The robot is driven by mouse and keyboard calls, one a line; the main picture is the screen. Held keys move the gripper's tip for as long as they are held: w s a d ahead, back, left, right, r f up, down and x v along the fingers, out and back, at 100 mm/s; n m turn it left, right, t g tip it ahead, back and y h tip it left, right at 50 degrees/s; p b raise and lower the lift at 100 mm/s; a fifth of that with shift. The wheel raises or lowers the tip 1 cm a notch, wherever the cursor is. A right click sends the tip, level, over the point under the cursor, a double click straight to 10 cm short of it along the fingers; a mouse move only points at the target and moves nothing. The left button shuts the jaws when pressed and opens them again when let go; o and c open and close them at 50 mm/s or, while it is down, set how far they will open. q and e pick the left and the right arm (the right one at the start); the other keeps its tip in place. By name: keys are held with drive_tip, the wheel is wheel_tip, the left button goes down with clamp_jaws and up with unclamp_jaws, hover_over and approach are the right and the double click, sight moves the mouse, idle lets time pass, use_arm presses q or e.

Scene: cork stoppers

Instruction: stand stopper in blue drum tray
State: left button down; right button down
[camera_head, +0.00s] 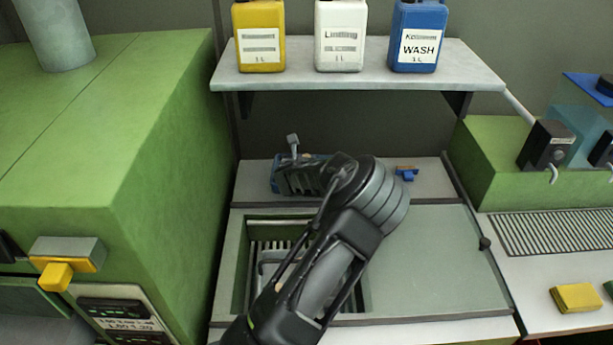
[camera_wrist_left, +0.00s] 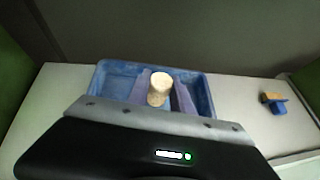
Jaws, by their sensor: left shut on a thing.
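The pale cork stopper (camera_wrist_left: 160,88) stands roughly upright between the fingers of my left gripper (camera_wrist_left: 163,95), which is shut on it. The blue tray (camera_wrist_left: 206,98) lies behind and below the stopper in the left wrist view. Whether the stopper touches the tray floor I cannot tell. In the head view, my left gripper (camera_head: 300,172) is over the blue tray (camera_head: 274,180) on the back ledge and hides most of it. My right gripper is in neither view.
A small blue holder with an orange piece (camera_head: 406,173) lies right of the tray. A shelf (camera_head: 350,79) with yellow, white and blue jugs hangs above. A green cabinet (camera_head: 150,130) stands at left. An open bay with a rack (camera_head: 270,250) lies in front, beside a flat grey lid (camera_head: 440,260).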

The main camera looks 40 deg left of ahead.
use_arm(q)
wheel_tip(320, 180, down, 4)
drive_tip(key=shift+b, duration=1.15)
drive_tip(key=shift+r, duration=0.1)
drive_tip(key=c, duration=1.1)
unclamp_jaws()
drive_tip(key=shift+c, duration=0.2)
